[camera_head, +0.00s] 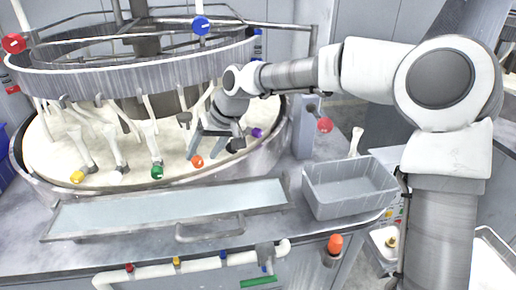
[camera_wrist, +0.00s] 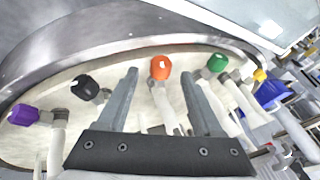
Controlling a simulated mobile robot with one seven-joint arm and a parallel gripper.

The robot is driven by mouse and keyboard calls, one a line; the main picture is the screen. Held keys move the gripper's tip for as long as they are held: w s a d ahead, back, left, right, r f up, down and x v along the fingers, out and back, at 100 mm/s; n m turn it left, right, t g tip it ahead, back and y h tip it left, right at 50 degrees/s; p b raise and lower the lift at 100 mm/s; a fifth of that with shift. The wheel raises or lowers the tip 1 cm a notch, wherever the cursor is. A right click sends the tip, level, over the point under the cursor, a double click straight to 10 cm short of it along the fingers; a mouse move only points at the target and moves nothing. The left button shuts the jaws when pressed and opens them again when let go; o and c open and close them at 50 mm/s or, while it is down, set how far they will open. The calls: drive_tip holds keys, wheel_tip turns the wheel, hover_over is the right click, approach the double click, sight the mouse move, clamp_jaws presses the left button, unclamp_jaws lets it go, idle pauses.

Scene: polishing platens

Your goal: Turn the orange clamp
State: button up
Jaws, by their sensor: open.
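The orange clamp (camera_head: 197,161) is a small orange knob on a white stem inside the round machine, low at its front rim. In the wrist view the orange clamp (camera_wrist: 161,68) is at upper middle, between and just beyond my fingertips. My gripper (camera_wrist: 161,80) is open, its two grey fingers on either side of the clamp's stem, with no contact visible. In the head view my gripper (camera_head: 215,145) reaches down through the gap under the upper ring, close to the orange clamp. My wrist partly hides the area behind it.
The black clamp (camera_wrist: 84,86) and purple clamp (camera_wrist: 25,115) lie left in the wrist view; the green clamp (camera_wrist: 218,63) is right. The metal upper ring (camera_head: 140,75) and lower rim (camera_head: 110,192) bound the gap. A grey bin (camera_head: 350,190) stands right on the bench.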

drive_tip(key=v, duration=1.5)
drive_tip(key=s+d+f+m+t+h+b, duration=0.1)
drive_tip(key=s+d+f+t+h, duration=0.1)
drive_tip(key=s+d+f+h, duration=0.2)
drive_tip(key=shift+s+d+f+h, duration=0.3)
drive_tip(key=shift+s+d+f, duration=0.6)
drive_tip(key=shift+s+d, duration=0.55)
drive_tip(key=shift+s+a, duration=0.1)
